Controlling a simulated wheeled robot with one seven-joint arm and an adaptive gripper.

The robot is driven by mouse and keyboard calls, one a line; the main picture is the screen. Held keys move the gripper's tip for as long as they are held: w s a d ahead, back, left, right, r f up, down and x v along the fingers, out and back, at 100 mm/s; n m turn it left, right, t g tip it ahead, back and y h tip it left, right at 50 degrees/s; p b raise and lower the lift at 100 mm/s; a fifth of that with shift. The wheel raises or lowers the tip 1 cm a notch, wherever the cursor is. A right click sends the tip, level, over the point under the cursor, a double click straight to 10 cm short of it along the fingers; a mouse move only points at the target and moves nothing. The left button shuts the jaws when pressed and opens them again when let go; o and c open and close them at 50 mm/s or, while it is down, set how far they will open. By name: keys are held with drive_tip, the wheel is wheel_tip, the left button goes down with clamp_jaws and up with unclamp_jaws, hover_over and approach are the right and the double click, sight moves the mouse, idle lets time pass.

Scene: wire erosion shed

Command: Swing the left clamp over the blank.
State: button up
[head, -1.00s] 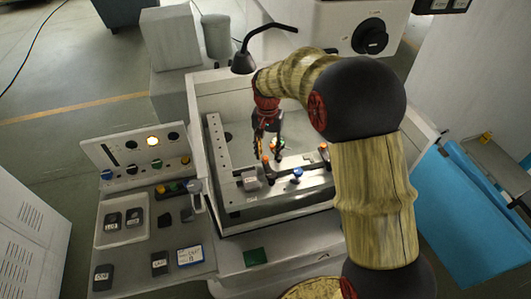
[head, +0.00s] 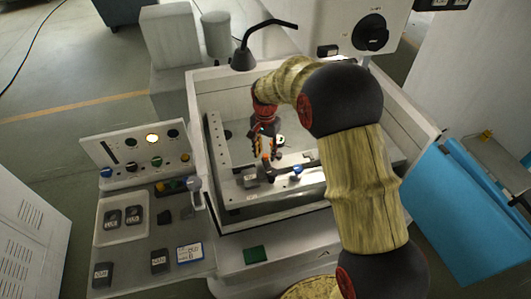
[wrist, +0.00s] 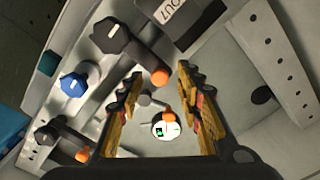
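The left clamp shows in the wrist view as a black knob (wrist: 110,36) with a grey arm ending in an orange tip (wrist: 160,77). My gripper (wrist: 160,75) is open, its two yellow-and-black fingers on either side of that orange tip in the picture; contact cannot be told. In the head view my gripper (head: 266,158) hangs over the fixture and hides most of this clamp. A second clamp, with a black knob (wrist: 46,133) and orange tip (wrist: 83,156), lies farther off, beyond a blue knob (wrist: 74,83). I cannot tell the blank apart surely.
A white round piece with a small display (wrist: 166,126) lies below the fingers. The tank walls (head: 203,165) surround the fixture. A black lamp (head: 243,58) overhangs the back.

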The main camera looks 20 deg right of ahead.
drive_tip(key=shift+f, duration=0.2)
drive_tip(key=shift+c, duration=0.8)
drive_tip(key=c, duration=0.8)
